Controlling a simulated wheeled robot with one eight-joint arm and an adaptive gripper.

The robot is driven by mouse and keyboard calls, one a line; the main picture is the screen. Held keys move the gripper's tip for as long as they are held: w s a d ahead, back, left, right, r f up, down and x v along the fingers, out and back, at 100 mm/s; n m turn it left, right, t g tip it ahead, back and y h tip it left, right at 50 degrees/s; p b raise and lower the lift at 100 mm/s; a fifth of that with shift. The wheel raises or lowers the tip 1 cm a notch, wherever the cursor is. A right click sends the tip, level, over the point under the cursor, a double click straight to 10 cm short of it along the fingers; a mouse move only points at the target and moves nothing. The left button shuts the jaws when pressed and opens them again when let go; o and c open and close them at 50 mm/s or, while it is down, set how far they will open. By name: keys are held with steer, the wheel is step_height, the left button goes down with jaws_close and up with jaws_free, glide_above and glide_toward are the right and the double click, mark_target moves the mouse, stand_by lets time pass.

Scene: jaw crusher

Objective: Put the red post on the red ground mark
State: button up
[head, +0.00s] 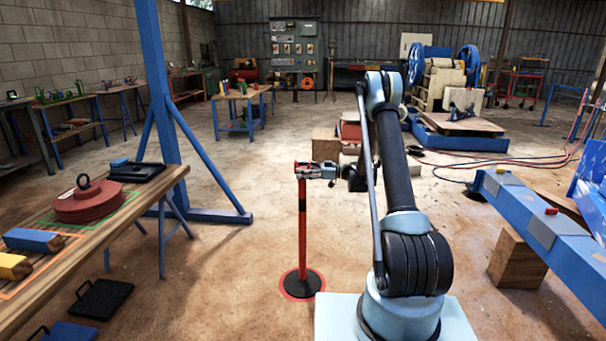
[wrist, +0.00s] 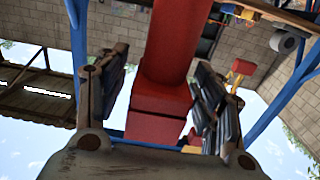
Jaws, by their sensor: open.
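The red post (head: 302,220) stands upright on a round dark base (head: 301,284) on the floor in the head view. The red ground mark (head: 281,286) shows as a thin red ring around that base, which appears to stand inside it. My gripper (head: 309,169) is at the top of the post, level with it. In the wrist view my gripper (wrist: 162,72) has its two fingers spread apart, with the red post (wrist: 178,50) between them. Gaps show between the fingers and the post. The middle of the mark is hidden under the base.
A wooden table (head: 150,190) with red weights (head: 92,200) stands at the left, beside a blue upright frame (head: 165,110). A blue beam (head: 535,205) on a wooden block (head: 515,258) is at the right. The floor around the post is clear.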

steer(key=d, duration=1.2)
steer(key=s+a+r+m+h, duration=0.2)
steer(key=s+r+m+h, duration=0.3)
steer(key=s+r, duration=0.5)
steer(key=s+d+r+m+h, duration=0.1)
steer(key=s+r+m+h, duration=0.1)
steer(key=s, duration=0.5)
steer(key=s+d+r+m+h, duration=0.2)
steer(key=s+r, duration=0.1)
steer(key=s, duration=0.4)
steer(key=s+d+f+m+h, duration=0.2)
steer(key=s+d, duration=0.3)
steer(key=s, duration=0.4)
steer(key=s+d+f+m+t+h, duration=0.1)
steer(key=s+d+f+m+h, duration=0.2)
steer(key=s, duration=0.7)
steer(key=s+d+f+m+h, duration=0.3)
steer(key=s+d, duration=0.3)
steer(key=s, duration=0.3)
steer(key=shift+s+d+f+t+h, duration=0.35)
steer(key=shift+f+h, duration=0.15)
steer(key=shift+f, duration=0.4)
